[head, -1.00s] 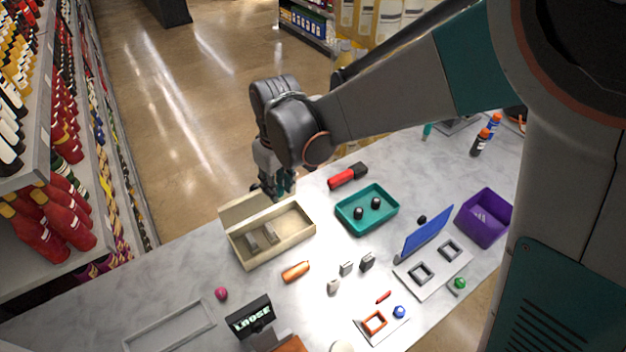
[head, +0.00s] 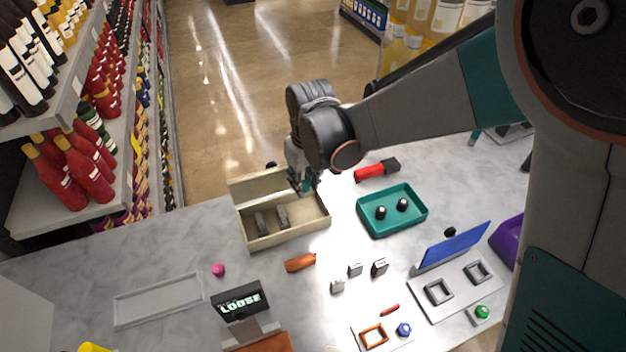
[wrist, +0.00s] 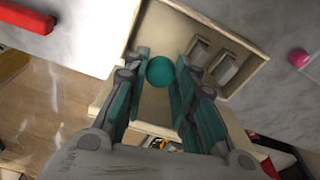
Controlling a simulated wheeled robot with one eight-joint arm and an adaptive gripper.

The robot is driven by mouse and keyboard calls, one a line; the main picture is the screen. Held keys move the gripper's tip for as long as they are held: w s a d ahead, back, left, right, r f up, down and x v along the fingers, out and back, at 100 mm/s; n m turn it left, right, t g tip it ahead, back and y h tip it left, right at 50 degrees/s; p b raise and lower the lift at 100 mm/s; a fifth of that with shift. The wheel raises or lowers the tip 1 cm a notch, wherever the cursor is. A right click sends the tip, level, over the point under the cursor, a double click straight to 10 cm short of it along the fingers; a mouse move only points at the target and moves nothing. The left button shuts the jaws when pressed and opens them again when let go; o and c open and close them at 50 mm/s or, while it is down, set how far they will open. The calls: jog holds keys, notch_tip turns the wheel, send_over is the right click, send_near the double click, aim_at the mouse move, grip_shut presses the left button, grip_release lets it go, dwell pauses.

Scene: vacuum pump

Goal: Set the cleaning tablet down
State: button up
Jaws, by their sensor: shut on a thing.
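My gripper (head: 304,184) is over the right back part of an open beige box (head: 285,238). In the wrist view my gripper's teal fingers (wrist: 160,84) are shut on a round teal thing (wrist: 160,71), which I take to be the cleaning tablet. It is held between the fingertips, with the pale box floor (wrist: 165,35) behind it. I cannot tell how high it is above the floor. In the head view the tablet is not clearly visible. The box's left part holds two small grey blocks (head: 282,217); its lid (head: 262,184) stands open at the back.
A teal tray (head: 420,216) with two dark round things is right of the box. A red and black tool (head: 377,170) lies behind the tray. An orange piece (head: 300,262) and several small blocks lie in front. A screen reading LOOSE (head: 240,300) stands at the front.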

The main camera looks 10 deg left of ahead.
aim_at(305, 213)
notch_tip(305, 213, down, 11)
jog(key=b, duration=0.6)
jog(key=shift+r, duration=0.2)
jog(key=shift+f, duration=0.15)
jog(key=o, duration=0.4)
jog(key=shift+o, duration=0.4)
jog(key=r+p, duration=0.1)
jog(key=r, duration=0.3)
jog(key=r+p, duration=0.1)
jog(key=r, duration=0.3)
jog(key=s+d+r+p, duration=0.1)
jog(key=r+p, duration=0.1)
jog(key=r, duration=0.2)
jog(key=shift+s+r, duration=0.1)
